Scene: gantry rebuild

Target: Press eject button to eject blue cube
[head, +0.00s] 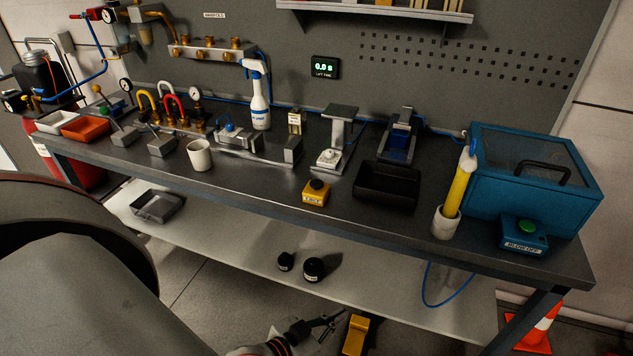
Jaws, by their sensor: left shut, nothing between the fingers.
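A yellow button box (316,194) with a black top button stands near the front edge of the bench; its small label is hard to read. A blue box with a green button (526,227), labelled "BLOW OFF", stands at the right front corner. A dark fixture with blue parts (399,138) stands at the back; I cannot make out a separate blue cube in it. An empty-looking black tray (387,186) lies in front of the fixture. My left gripper (338,319) is shut and empty, low at the bottom, apart from the bench and both buttons. My right gripper is not in view.
The dark bench (360,217) also holds a white cup (199,155), a spray bottle (259,99), a yellow tube in a white holder (456,192) and a blue case (540,172). The lower shelf (232,235) lies below the bench. A traffic cone (542,326) stands at right.

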